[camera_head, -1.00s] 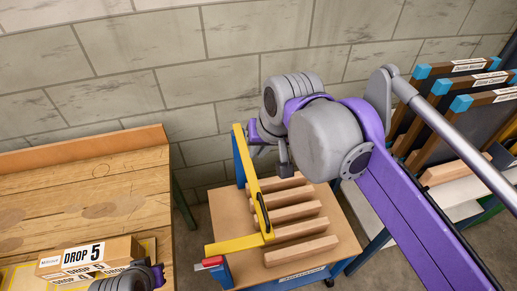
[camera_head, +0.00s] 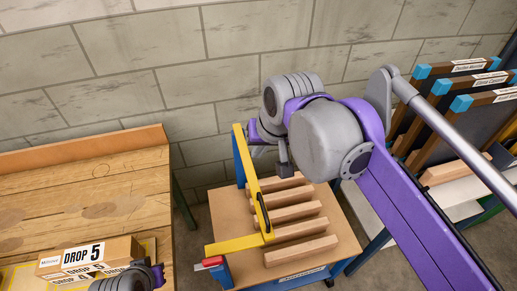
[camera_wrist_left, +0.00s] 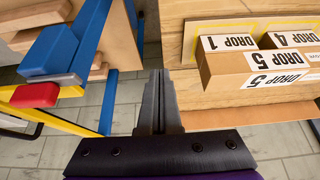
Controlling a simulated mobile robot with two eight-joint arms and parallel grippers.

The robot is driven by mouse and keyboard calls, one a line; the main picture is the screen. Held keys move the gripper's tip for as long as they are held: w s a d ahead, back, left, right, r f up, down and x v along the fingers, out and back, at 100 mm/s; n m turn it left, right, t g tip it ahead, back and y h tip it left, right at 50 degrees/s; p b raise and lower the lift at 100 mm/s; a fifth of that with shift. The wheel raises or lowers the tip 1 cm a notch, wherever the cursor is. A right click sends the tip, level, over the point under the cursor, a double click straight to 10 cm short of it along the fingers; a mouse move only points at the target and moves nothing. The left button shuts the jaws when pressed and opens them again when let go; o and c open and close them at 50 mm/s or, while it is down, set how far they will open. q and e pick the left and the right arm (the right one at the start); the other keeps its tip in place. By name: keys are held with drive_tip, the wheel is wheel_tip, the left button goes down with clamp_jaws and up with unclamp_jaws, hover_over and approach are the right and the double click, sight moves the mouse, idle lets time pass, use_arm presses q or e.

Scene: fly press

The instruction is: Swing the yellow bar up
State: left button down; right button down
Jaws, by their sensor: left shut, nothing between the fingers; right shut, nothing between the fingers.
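The yellow bar (camera_head: 252,180) belongs to a frame on the wooden-topped cart. Its long part runs along the cart's left side, with a dark handle (camera_head: 263,212) on it, and a shorter yellow part runs left from its near end. Yellow parts of this frame (camera_wrist_left: 62,122) also show at the left in the left wrist view. My right gripper (camera_head: 284,164) is near the bar's far part, partly hidden by its own wrist; contact cannot be told. My left gripper (camera_wrist_left: 158,103) is shut and empty, its fingers together between cart and bench.
The cart (camera_head: 340,245) carries several wooden strips (camera_head: 300,250). A red block (camera_head: 212,262) sits by the bar's near left end. The wooden bench (camera_head: 120,185) at left holds boxes marked DROP (camera_head: 90,255). Framed boards (camera_head: 470,110) stand at right, before a block wall.

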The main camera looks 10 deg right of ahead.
idle(0.4)
use_arm(q)
drive_tip(key=w+d+r+n+g+h, duration=0.35)
drive_tip(key=w+d+n+h, duration=0.2)
drive_tip(key=d+n, duration=0.35)
drive_tip(key=w+d+r+n+g+h, duration=0.2)
drive_tip(key=w+d+r+n+h, duration=0.3)
drive_tip(key=d+n, duration=0.4)
drive_tip(key=s+d+f+h, duration=0.1)
drive_tip(key=d+f, duration=0.5)
drive_tip(key=d, duration=0.2)
drive_tip(key=shift+s+f, duration=0.15)
drive_tip(key=shift+s, duration=0.05)
